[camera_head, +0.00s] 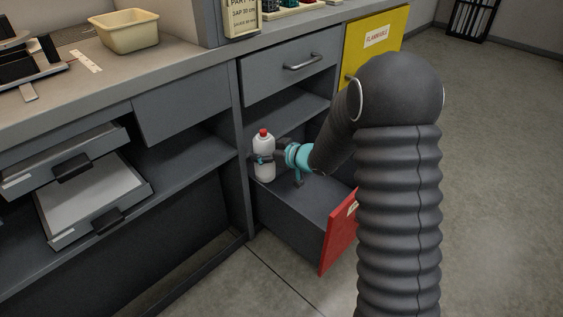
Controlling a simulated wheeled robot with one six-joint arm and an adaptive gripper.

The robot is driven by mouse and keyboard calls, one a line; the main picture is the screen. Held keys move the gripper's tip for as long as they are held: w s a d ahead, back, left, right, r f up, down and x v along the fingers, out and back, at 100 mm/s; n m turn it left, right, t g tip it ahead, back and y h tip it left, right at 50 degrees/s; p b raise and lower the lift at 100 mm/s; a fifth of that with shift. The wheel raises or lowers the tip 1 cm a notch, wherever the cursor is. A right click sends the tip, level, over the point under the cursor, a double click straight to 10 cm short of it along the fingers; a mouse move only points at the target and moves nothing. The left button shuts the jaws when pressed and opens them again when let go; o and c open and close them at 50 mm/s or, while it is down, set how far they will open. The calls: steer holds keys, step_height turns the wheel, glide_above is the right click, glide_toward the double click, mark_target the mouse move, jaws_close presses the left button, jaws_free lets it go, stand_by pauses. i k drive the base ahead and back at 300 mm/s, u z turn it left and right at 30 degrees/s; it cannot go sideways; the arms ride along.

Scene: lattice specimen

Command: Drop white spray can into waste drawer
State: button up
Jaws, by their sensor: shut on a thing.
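A white spray can (265,163) with a red cap stands upright in the grip of my gripper (263,159). My gripper is shut around the can's body, reaching from the right. The can is over the back left part of an open drawer (290,232) with a red front (338,232). A label on the red front is mostly hidden by my arm. I cannot tell whether the can's base touches anything. My arm covers the drawer's right side.
A closed grey drawer (290,72) with a handle and an open shelf lie above the can. A yellow flammable panel (376,42) is at the upper right. Two small trays (95,200) stick out at left. A beige bin (126,32) stands on the counter.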

mark_target(308, 182)
steer(key=k, duration=1.05)
steer(key=z, duration=3.1)
steer(key=k, duration=1.05)
steer(key=u, duration=2.2)
steer(key=i, duration=1.65)
steer(key=u, duration=0.05)
